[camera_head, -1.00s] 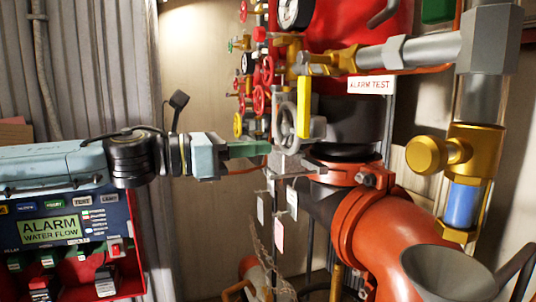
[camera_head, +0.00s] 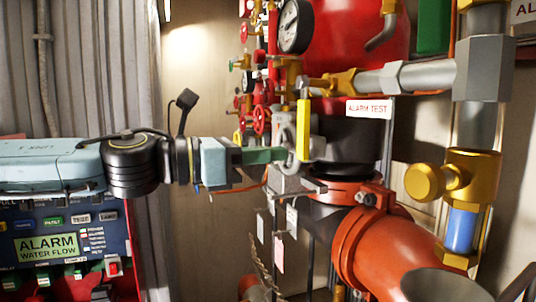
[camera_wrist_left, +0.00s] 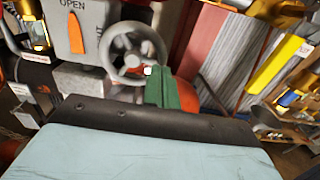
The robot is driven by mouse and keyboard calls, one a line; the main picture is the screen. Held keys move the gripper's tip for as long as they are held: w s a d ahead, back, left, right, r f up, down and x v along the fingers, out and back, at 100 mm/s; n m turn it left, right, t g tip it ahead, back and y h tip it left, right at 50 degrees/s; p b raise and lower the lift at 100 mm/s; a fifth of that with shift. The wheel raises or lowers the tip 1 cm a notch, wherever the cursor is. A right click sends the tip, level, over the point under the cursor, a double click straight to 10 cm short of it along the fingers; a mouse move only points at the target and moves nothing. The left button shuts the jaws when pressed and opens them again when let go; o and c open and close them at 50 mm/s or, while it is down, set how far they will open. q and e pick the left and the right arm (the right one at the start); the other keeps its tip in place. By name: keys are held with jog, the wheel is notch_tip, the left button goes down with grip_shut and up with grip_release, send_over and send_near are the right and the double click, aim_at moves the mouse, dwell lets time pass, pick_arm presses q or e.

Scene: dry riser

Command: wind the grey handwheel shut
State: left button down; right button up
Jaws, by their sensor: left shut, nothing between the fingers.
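The grey handwheel (camera_head: 282,134) is mounted on the front of the red riser's valve. In the head view it shows at a steep angle, partly hidden by my gripper. The left wrist view shows it almost face-on, as a round spoked wheel (camera_wrist_left: 118,43). My left gripper (camera_head: 284,155) reaches in from the left with its green fingers together and empty. In the left wrist view the closed fingertips (camera_wrist_left: 156,70) overlap the wheel's lower right rim. I cannot tell whether they touch it. My right gripper is not in view.
A grey box (camera_wrist_left: 90,22) marked OPEN, with an orange pointer (camera_wrist_left: 76,33), is beside the wheel. A yellow lever (camera_head: 303,130) stands just right of it. Red pipework (camera_head: 385,245) lies below right, a pressure gauge (camera_head: 295,26) above, and an alarm panel (camera_head: 62,245) at lower left.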

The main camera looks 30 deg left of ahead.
pick_arm(q)
jog(key=shift+w+d+b, duration=0.35)
jog(key=shift+w+b, duration=0.2)
jog(key=shift+b, duration=0.1)
